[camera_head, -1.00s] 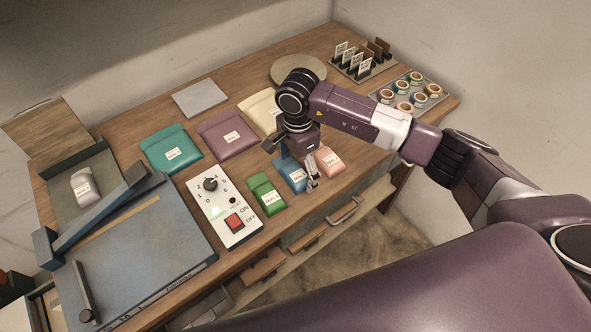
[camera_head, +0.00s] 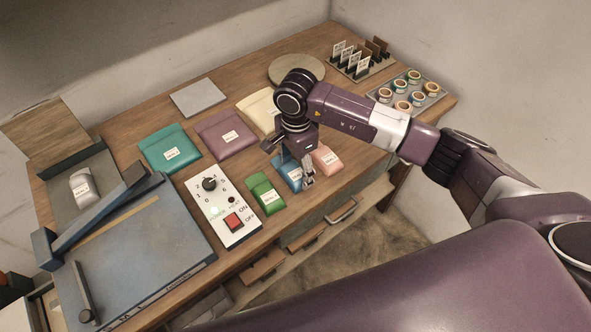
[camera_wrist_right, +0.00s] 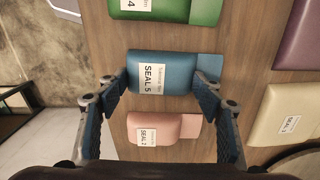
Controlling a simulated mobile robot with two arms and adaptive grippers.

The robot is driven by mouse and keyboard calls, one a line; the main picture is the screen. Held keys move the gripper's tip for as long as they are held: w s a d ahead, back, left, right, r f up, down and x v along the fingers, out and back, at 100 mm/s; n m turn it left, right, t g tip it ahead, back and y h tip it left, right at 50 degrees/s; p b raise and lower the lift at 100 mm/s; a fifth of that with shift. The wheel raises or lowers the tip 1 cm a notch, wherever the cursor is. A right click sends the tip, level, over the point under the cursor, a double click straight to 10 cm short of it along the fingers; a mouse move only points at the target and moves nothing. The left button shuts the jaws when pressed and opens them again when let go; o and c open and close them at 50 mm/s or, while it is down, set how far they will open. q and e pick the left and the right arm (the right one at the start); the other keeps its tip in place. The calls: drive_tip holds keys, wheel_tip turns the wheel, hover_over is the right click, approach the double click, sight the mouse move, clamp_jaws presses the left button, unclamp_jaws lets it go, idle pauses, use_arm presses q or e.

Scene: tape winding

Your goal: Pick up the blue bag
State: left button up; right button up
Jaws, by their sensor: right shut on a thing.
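The blue bag (camera_head: 286,171) with a white label lies on the wooden table, between the green bag and the pink bag. In the right wrist view the blue bag (camera_wrist_right: 160,72) has its label reading SEAL 5 and lies between the two fingertips. My right gripper (camera_head: 292,172) is over the bag and partly hides it in the head view. In the right wrist view my right gripper (camera_wrist_right: 161,82) is shut on the bag, one finger at each short end. The bag appears still at table level. My left gripper is not in view.
The green bag (camera_head: 265,194) and pink bag (camera_head: 327,159) lie close on either side. A control box (camera_head: 223,212) with a red switch stands left of the green bag. Larger teal (camera_head: 170,149), purple (camera_head: 226,135) and cream (camera_head: 258,112) bags lie behind. Open drawers (camera_head: 308,237) jut out below.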

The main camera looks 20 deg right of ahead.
sight(296, 171)
drive_tip(key=shift+w+r, duration=0.1)
drive_tip(key=shift+r, duration=0.6)
wheel_tip(296, 171, up, 18)
drive_tip(key=b, duration=0.4)
drive_tip(key=shift+r+b, duration=0.25)
drive_tip(key=shift+b, duration=0.05)
